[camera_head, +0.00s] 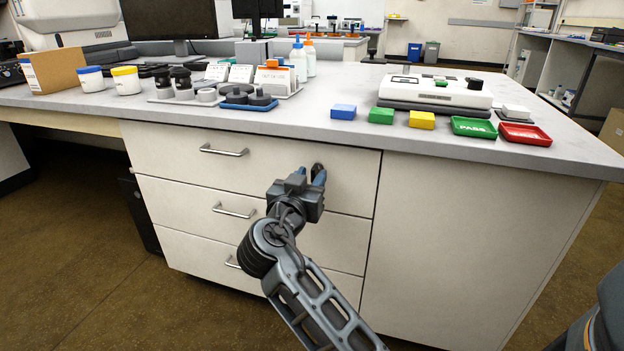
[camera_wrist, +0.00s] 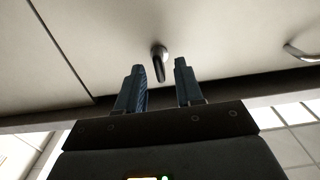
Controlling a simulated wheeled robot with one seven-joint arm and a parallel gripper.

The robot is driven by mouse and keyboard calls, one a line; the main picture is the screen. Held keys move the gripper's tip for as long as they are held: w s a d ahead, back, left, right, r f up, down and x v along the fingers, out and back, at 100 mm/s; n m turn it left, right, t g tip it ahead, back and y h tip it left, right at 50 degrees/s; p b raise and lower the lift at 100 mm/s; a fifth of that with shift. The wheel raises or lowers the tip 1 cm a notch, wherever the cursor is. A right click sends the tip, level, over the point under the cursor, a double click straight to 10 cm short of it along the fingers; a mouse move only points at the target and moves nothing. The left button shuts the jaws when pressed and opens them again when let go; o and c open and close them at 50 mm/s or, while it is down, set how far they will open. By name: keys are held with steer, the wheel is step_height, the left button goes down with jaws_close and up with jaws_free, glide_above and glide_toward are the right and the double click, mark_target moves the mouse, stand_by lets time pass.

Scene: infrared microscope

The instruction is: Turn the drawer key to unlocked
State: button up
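The drawer key (camera_wrist: 160,64) shows in the wrist view, sticking out of the light drawer front with a round lock base behind it. In the head view the lock (camera_head: 318,167) is on the right part of the top drawer front (camera_head: 345,180), partly behind my gripper. My gripper (camera_wrist: 160,68) is open, its two blue-grey fingers apart. The key stands between the fingertips in the wrist picture, with gaps on both sides. Whether the fingers reach around it in depth, I cannot tell. In the head view my gripper (camera_head: 309,176) is at the drawer front by the lock.
The top drawer handle (camera_head: 224,151) is left of the lock; another handle (camera_head: 234,211) is below. The countertop (camera_head: 300,118) overhangs the drawers and holds blocks, trays and bottles. The cabinet panel (camera_head: 450,230) right of the drawers is bare.

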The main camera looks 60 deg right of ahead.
steer(key=shift+w+d, duration=0.1)
steer(key=shift+d, duration=0.7)
steer(key=shift+c, duration=0.5)
jaws_close()
